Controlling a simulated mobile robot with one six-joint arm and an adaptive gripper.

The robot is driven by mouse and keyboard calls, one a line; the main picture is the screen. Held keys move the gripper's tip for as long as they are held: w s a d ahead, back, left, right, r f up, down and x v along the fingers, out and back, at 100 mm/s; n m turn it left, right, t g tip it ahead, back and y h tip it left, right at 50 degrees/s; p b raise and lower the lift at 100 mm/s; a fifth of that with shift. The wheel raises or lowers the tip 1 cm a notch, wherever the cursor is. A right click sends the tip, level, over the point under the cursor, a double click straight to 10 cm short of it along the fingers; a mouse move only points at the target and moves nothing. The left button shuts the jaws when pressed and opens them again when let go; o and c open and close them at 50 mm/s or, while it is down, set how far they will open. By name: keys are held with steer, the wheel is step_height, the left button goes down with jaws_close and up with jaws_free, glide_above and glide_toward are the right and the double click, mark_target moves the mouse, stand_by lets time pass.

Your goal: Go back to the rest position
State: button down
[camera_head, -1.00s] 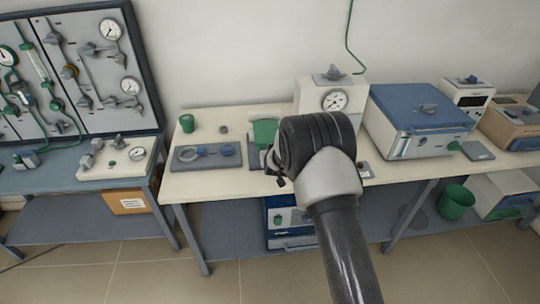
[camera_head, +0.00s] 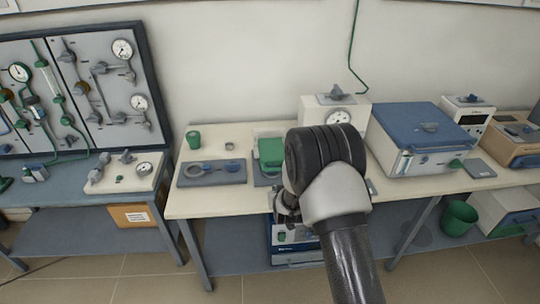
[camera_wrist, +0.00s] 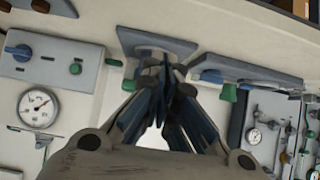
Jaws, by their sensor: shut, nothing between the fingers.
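My gripper (camera_head: 286,207) shows only partly in the head view, beside the thick dark wrist joint of my arm, in front of the bench's front edge. In the wrist view my gripper (camera_wrist: 165,68) has its fingers together at the tips, with nothing between them. The arm reaches up from the bottom of the head view and hides part of the bench and the dial-fronted box behind it.
A gauge panel (camera_head: 100,85) stands at left. A green bin (camera_head: 458,218) sits below.

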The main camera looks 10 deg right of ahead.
steer(key=s+d+r+g, duration=0.1)
steer(key=s+r, duration=0.7)
steer(key=r, duration=0.4)
steer(key=s+d+r+g, duration=0.1)
steer(key=s+r+g, duration=0.1)
steer(key=s+r, duration=0.8)
steer(key=s+d+r+g, duration=0.1)
steer(key=s+r, duration=0.2)
steer(key=s, duration=1)
steer(key=s+d+r+g, duration=0.1)
steer(key=s+r, duration=0.3)
steer(key=s, duration=0.9)
steer(key=shift+s+g, duration=0.15)
steer(key=shift+g, duration=0.35)
steer(key=c, duration=2.4)
jaws_free()
